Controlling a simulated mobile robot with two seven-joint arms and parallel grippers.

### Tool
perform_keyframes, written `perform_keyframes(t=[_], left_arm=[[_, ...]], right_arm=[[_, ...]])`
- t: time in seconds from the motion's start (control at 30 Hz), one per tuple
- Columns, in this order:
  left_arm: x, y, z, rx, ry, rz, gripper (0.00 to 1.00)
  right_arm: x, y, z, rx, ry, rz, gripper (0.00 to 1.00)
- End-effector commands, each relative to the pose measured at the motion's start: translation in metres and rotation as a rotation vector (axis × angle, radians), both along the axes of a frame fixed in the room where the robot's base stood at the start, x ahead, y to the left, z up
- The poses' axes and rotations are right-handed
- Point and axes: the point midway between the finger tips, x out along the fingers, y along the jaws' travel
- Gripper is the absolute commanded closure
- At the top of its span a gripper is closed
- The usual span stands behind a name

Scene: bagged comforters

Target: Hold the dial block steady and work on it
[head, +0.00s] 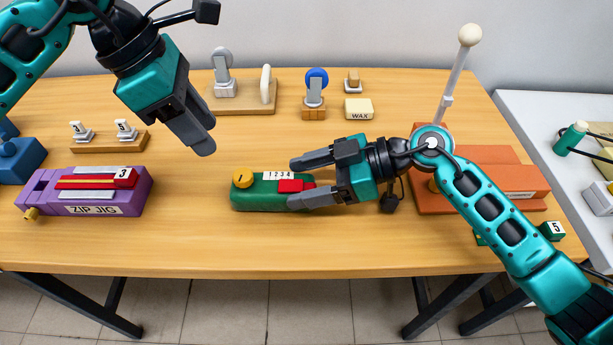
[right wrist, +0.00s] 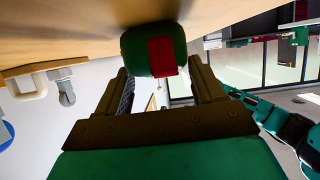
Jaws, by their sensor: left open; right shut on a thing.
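The dial block (head: 262,200) is green and lies on the table at centre. It has a yellow dial (head: 242,178) at its left end, a white strip (head: 278,175) reading 1 2 3 4, and a red piece (head: 292,186) at its right end. My right gripper (head: 304,180) reaches in from the right and is shut on the block's right end. In the right wrist view the block's green end and red piece (right wrist: 162,56) show between the fingers. My left gripper (head: 203,143) is open and empty, raised up and left of the block; its fingers overlap in view.
A purple ZIP JIG (head: 130,185) lies at left, with a wooden stand of numbered pieces (head: 105,141) behind it. Tools and a WAX block (head: 358,108) stand at the back. An orange-brown fixture (head: 505,175) with a lever is at right. The table front is clear.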

Motion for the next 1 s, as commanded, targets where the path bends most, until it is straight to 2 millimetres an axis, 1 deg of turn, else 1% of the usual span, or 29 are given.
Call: perform_keyframes(t=[0.03, 0.13, 0.17, 0.4, 0.47, 1.0], left_arm=[[0.0000, 0.0000, 0.0000, 0.000, 0.000, 0.000, 0.57], [0.0000, 0.0000, 0.0000, 0.000, 0.000, 0.000, 0.57], [0.0000, 0.0000, 0.0000, 0.000, 0.000, 0.000, 0.57], [0.0000, 0.0000, 0.0000, 0.000, 0.000, 0.000, 0.57], [0.0000, 0.0000, 0.0000, 0.000, 0.000, 0.000, 0.57], [0.0000, 0.0000, 0.0044, 0.000, 0.000, 0.000, 0.57]], right_arm=[[0.0000, -0.0001, -0.0001, 0.000, 0.000, 0.000, 0.54], [0.0000, -0.0001, -0.0001, 0.000, 0.000, 0.000, 0.64], [0.0000, -0.0003, -0.0001, -0.001, 0.000, 0.000, 0.33], [0.0000, -0.0003, -0.0001, -0.001, 0.000, 0.000, 0.56], [0.0000, -0.0003, -0.0001, -0.001, 0.000, 0.000, 0.61], [0.0001, -0.0002, 0.0011, 0.000, 0.000, 0.000, 0.61]])
